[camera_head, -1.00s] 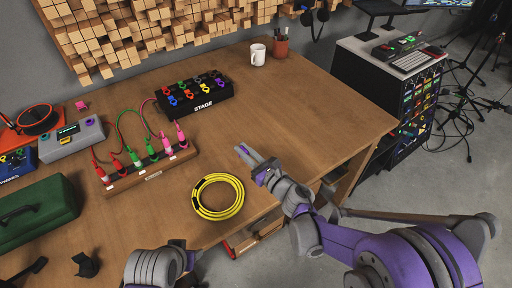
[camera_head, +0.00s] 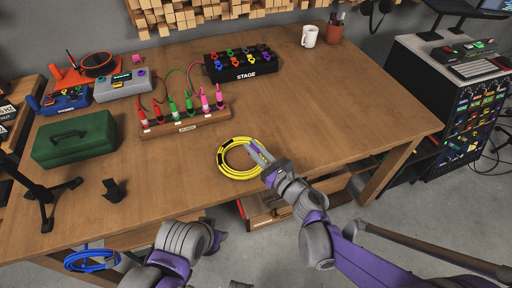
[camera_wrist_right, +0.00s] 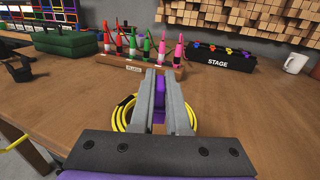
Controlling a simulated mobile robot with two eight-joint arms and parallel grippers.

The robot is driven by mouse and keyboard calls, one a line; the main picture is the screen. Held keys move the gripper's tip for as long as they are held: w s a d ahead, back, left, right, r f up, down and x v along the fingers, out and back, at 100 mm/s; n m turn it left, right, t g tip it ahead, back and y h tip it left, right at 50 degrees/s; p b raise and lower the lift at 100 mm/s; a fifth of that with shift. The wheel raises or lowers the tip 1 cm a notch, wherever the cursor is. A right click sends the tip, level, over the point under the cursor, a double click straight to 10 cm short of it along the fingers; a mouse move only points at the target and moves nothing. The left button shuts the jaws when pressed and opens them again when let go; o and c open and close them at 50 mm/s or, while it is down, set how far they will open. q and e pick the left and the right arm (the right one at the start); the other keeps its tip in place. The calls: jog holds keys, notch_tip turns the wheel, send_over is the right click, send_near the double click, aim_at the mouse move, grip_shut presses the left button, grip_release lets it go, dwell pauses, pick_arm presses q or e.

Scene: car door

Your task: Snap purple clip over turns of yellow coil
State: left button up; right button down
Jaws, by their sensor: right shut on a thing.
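The yellow coil (camera_head: 232,166) lies flat on the wooden table near its front edge, with dark bands on its turns. My right gripper (camera_head: 258,152) is over the coil's right side in the head view. In the right wrist view, my right gripper (camera_wrist_right: 158,78) is shut on the purple clip (camera_wrist_right: 158,100), held between its two grey fingers. The coil (camera_wrist_right: 122,112) shows behind and to both sides of the fingers, which hide its middle. I cannot tell whether the clip touches the coil. My left arm shows at the bottom of the head view, but its fingers do not.
A wooden rack of coloured plugs (camera_head: 185,124) stands behind the coil, with the black STAGE box (camera_head: 240,64) farther back. A green case (camera_head: 75,138) and a small black holder (camera_head: 113,190) are on the left.

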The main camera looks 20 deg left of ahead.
aim_at(255, 169)
jog(key=shift+f, duration=0.1)
jog(key=shift+f+b, duration=2)
jog(key=shift+f, duration=0.75)
jog(key=shift+f+b, duration=0.8)
jog(key=shift+f, duration=0.3)
jog(key=c, duration=0.8)
grip_release()
jog(key=shift+s+d, duration=0.1)
jog(key=shift+d, duration=0.05)
jog(key=v, duration=1)
jog(key=shift+s+d+p, duration=0.2)
jog(key=shift+s+p, duration=0.05)
jog(key=shift+p, duration=0.05)
